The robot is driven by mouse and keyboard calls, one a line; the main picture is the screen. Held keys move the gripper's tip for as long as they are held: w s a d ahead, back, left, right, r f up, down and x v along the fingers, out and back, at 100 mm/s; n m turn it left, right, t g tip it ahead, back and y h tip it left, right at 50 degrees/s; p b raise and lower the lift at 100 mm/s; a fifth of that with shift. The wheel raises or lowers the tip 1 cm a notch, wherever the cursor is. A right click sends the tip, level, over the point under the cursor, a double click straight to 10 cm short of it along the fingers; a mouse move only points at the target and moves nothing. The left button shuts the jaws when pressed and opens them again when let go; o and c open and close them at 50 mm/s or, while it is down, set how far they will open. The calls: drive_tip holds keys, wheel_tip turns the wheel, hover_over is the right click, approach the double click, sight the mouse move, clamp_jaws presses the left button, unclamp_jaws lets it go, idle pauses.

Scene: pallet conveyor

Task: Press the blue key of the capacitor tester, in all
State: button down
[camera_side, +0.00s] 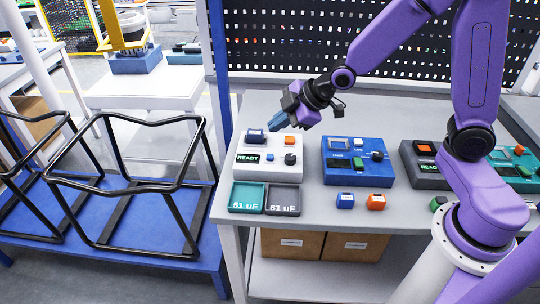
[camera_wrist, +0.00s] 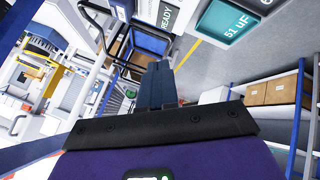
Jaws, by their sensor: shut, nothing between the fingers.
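The white tester (camera_side: 249,170) stands at the left end of the bench, with a display reading READY (camera_side: 248,158). Its small blue key (camera_side: 270,157) sits right of the display. An orange key (camera_side: 289,140), a black knob (camera_side: 290,159) and a dark blue block (camera_side: 256,136) are also on its top. My gripper (camera_side: 272,127) is shut and empty, tilted above the tester's back edge and apart from the blue key. In the wrist view the shut fingers (camera_wrist: 156,85) point away from the camera; part of the READY display (camera_wrist: 167,14) shows, but I cannot make out the blue key.
A teal tray (camera_side: 246,197) and a dark tray (camera_side: 283,199) with µF labels lie before the tester. A blue device (camera_side: 340,174) stands to the right, with a dark grey one (camera_side: 408,163) beyond. Loose blue (camera_side: 345,201) and orange (camera_side: 376,201) parts lie in front.

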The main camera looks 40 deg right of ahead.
sight(273, 157)
drive_tip(key=w, duration=0.1)
drive_tip(key=w+d, duration=0.1)
drive_tip(key=w, duration=0.1)
drive_tip(key=shift+t, duration=0.4)
drive_tip(key=shift+s+f, duration=0.1)
drive_tip(key=shift+f, duration=0.05)
drive_tip(key=shift+f, duration=4.3)
drive_tip(key=shift+f, duration=0.2)
drive_tip(key=shift+f, duration=0.25)
drive_tip(key=shift+f, duration=0.5)
drive_tip(key=shift+r, duration=0.95)
